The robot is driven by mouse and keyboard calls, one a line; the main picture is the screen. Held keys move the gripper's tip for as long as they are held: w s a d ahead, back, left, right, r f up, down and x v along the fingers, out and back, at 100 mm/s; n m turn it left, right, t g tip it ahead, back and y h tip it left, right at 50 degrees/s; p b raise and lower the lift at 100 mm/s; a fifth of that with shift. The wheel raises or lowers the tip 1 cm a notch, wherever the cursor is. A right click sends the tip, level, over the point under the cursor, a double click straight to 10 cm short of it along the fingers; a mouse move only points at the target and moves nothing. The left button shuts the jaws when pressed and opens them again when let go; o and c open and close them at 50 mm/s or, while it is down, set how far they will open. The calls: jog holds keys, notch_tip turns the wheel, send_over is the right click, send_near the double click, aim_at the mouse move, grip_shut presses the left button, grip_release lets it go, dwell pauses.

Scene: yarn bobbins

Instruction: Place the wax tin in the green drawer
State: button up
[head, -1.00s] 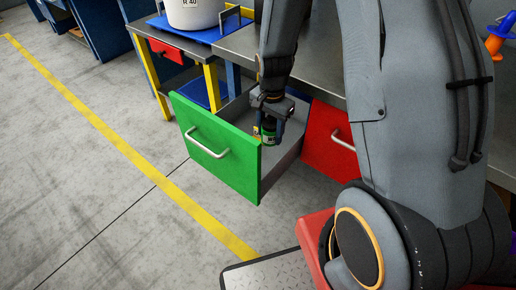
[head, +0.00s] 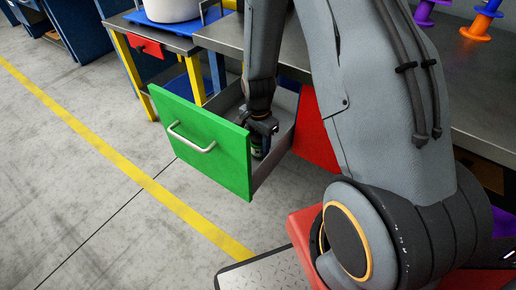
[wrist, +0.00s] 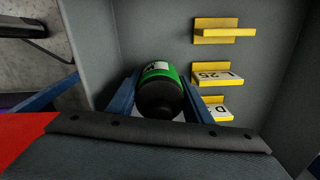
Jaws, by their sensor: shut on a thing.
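The green drawer (head: 208,148) stands pulled out below the metal worktop, with its grey inside open from above. My gripper (head: 259,147) points down into it, close behind the green front. In the wrist view, my gripper's blue fingers (wrist: 155,100) are shut on the wax tin (wrist: 160,75), a dark cylinder with a green and white label. The tin is between the drawer's grey walls. In the head view it is mostly hidden by my gripper, and I cannot tell whether it touches the drawer floor.
Several yellow pieces, some with labels (wrist: 218,76), are in the drawer beside the tin. A red drawer front (head: 315,135) is right of the green drawer. A white bucket (head: 172,8) stands on a blue mat, and purple and orange bobbins (head: 480,20) stand on the worktop.

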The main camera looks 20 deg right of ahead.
jog(key=shift+f, duration=0.9)
jog(key=shift+f, duration=0.15)
jog(key=o, duration=0.9)
notch_tip(320, 180, up, 12)
jog(key=shift+r+p, duration=0.2)
jog(key=shift+p, duration=0.5)
